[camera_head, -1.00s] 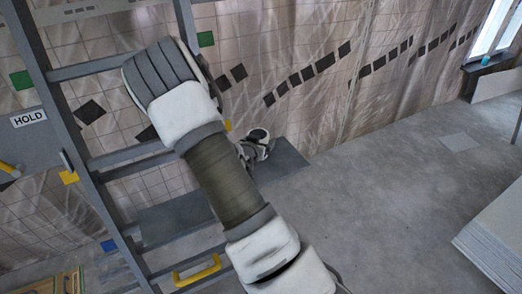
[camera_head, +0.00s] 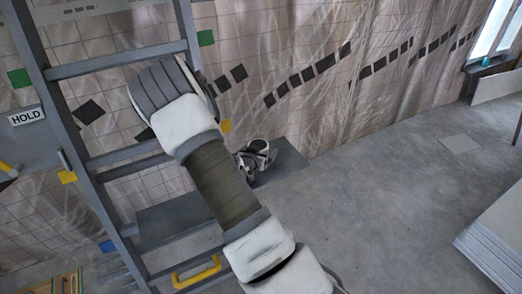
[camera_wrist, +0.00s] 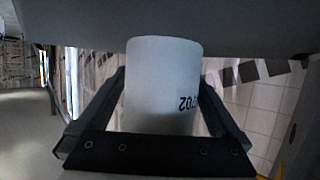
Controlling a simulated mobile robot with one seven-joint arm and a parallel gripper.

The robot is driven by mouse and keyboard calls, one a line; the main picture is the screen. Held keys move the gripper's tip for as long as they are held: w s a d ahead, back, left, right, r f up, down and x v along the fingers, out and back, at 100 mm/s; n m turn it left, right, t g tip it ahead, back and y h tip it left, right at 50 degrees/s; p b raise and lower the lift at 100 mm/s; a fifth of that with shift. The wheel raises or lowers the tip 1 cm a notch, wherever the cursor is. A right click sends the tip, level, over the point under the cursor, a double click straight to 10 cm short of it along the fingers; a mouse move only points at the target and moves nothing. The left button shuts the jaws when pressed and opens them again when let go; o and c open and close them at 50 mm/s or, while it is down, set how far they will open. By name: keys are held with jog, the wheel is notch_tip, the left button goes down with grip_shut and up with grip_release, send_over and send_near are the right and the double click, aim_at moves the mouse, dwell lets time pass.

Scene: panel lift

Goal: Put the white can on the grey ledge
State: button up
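In the wrist view the white can (camera_wrist: 164,85) stands between the two fingers of my gripper (camera_wrist: 163,82), with dark printed digits upside down in the picture. Both fingers lie close against its sides, and the gripper looks shut on it. A broad grey surface (camera_wrist: 230,25), likely the ledge, fills the top of that view behind the can's end; I cannot tell whether they touch. In the head view my gripper (camera_head: 254,160) is small and partly hidden by my arm, over the grey ledge (camera_head: 287,162). The can is not clearly distinguishable there.
A grey ladder-like frame (camera_head: 60,95) with a HOLD label (camera_head: 27,117) and a yellow handle (camera_head: 197,271) stands at left. A tiled wall (camera_head: 300,40) runs behind the ledge. Stacked pale panels (camera_head: 495,240) lie at right.

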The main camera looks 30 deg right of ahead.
jog(key=shift+r, duration=0.25)
jog(key=p+v, duration=0.1)
jog(key=v, duration=1)
jog(key=shift+s+a+p, duration=0.1)
jog(key=shift+a+p, duration=0.15)
jog(key=shift+p, duration=0.15)
jog(key=shift+s+a, duration=0.15)
jog(key=shift+s, duration=0.05)
jog(key=shift+a, duration=0.1)
